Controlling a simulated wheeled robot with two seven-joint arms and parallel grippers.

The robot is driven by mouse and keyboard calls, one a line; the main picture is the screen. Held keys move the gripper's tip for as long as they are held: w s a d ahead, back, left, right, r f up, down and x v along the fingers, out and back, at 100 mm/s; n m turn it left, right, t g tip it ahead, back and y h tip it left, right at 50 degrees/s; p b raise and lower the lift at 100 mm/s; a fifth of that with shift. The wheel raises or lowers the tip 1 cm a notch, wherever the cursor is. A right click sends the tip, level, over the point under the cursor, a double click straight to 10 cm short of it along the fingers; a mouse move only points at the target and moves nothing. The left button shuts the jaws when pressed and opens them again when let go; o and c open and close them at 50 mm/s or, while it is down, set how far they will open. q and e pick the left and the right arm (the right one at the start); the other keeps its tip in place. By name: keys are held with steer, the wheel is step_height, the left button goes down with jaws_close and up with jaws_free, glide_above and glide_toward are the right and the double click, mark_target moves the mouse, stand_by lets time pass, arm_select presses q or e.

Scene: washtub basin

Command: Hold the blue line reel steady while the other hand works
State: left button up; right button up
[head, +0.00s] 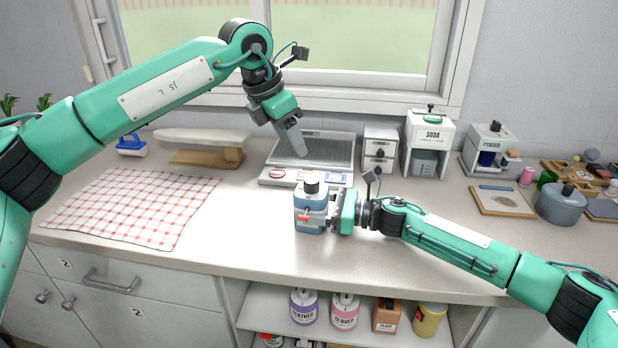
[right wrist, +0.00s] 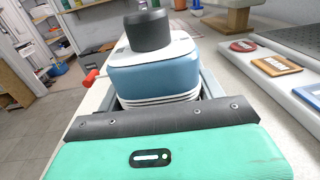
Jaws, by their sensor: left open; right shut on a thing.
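The blue line reel (head: 311,208) stands upright on the counter near its front edge, with a black knob on top and a small red-tipped crank on its left side. My right gripper (head: 328,212) is shut on it from the right. The right wrist view shows the blue reel (right wrist: 155,72) close up between the jaws, its lower part hidden by my gripper. My left gripper (head: 299,150) is open and empty, raised above and behind the reel, in front of the grey tray-like device.
A grey flat device (head: 312,176) with coloured badges lies behind the reel. A checked cloth (head: 130,207) covers the left counter. A soda dispenser (head: 428,140) and a powder dispenser (head: 490,150) stand at the back right. Jars (head: 304,305) sit on the shelf below.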

mark_target(310, 180)
arm_select(q)
steer(key=x, duration=1.2)
steer(key=c, duration=1)
